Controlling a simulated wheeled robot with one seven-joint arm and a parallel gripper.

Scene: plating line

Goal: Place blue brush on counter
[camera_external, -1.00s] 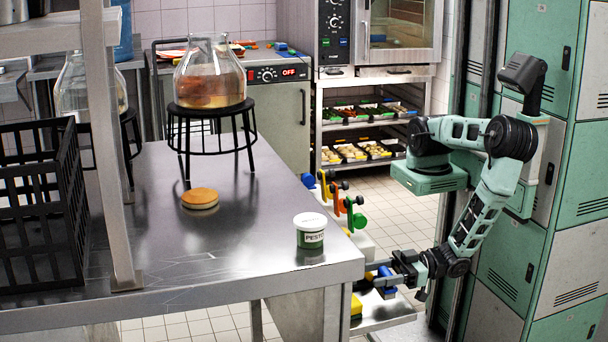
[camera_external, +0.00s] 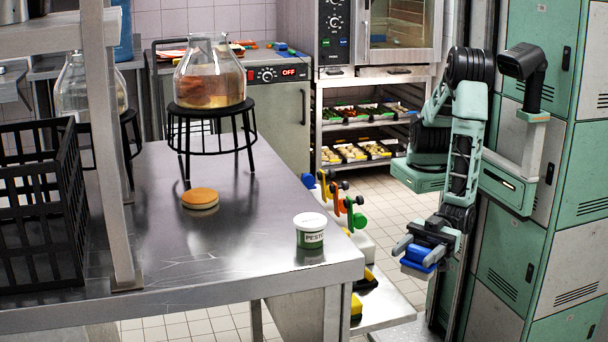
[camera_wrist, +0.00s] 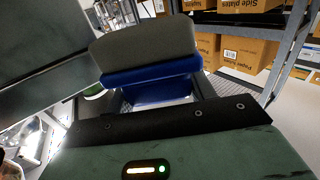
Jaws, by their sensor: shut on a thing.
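My gripper (camera_external: 418,257) is shut on the blue brush (camera_external: 421,256) and holds it in the air to the right of the counter, in front of the lockers. In the wrist view the blue brush (camera_wrist: 150,82) fills the middle, with its blue body toward my gripper and a grey part beyond it. The steel counter (camera_external: 170,262) is on the left in the external view. The brush is apart from the counter. My fingertips are largely hidden behind the brush in the wrist view.
On the counter are a pesto tub (camera_external: 310,232) near the right corner, a round bun-like thing (camera_external: 200,197), a glass vessel on a black stand (camera_external: 210,110) and a black crate (camera_external: 40,215). A low shelf (camera_external: 385,305) stands beside the counter. The counter's front middle is clear.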

